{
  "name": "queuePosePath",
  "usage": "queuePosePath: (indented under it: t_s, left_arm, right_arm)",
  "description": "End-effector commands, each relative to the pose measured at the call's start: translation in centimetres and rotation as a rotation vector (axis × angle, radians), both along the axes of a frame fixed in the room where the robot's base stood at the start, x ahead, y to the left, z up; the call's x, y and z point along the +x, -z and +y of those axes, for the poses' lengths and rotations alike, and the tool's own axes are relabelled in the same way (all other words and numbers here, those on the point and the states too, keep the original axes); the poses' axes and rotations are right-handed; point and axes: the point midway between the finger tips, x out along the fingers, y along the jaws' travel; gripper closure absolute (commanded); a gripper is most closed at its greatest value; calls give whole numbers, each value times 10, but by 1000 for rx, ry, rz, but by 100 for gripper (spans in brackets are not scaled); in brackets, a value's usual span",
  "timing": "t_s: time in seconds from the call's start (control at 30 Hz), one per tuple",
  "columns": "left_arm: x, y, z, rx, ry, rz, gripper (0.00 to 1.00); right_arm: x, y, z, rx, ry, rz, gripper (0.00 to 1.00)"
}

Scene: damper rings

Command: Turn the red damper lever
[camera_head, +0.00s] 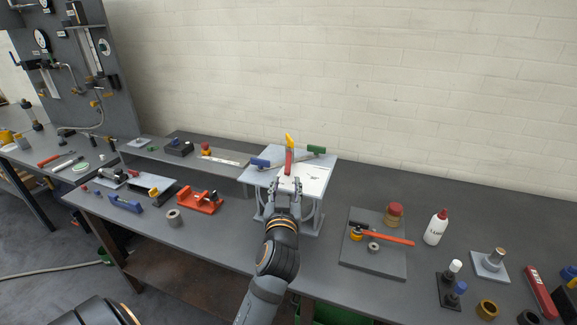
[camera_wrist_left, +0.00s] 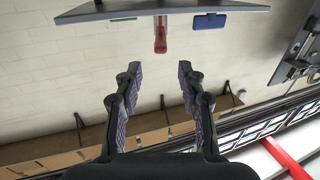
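The red damper lever (camera_head: 288,162) points toward me from the top of a pale stand (camera_head: 317,179). A yellow lever (camera_head: 289,141), a blue lever (camera_head: 260,162) and a green lever (camera_head: 316,149) sit around it. My left gripper (camera_head: 287,184) is just in front of the red lever. In the left wrist view its two fingers (camera_wrist_left: 156,72) are wide apart and empty. The red lever (camera_wrist_left: 160,38) lies beyond the fingertips, roughly centred between them, with a visible gap. The blue lever (camera_wrist_left: 210,22) is to its right there. My right gripper is not in view.
A red clamp-like fixture (camera_head: 201,202) and a grey ring (camera_head: 174,217) lie left of the stand. A tray (camera_head: 371,265) with a red-handled tool (camera_head: 388,238) and a white bottle (camera_head: 436,227) are to the right. The wall is behind.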

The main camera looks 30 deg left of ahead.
Motion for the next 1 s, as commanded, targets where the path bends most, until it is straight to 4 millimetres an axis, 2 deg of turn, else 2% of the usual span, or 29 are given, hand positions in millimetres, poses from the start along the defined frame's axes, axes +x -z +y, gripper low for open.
queuePosePath:
  t_s: [0.17,0.3,0.5,0.67,0.9,1.0]
  left_arm:
    - [20,-4,12,12,1,2,60]
    - [47,-6,29,8,-1,4,60]
    - [77,-3,46,3,-1,4,60]
    - [87,0,52,1,-1,5,60]
    - [87,1,52,1,0,5,60]
    - [87,1,52,1,0,5,73]
  right_arm:
    - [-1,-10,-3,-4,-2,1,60]
    - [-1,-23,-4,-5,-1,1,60]
    - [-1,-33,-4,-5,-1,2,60]
    - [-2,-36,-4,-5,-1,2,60]
    - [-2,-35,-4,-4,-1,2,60]
    - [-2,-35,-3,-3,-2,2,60]
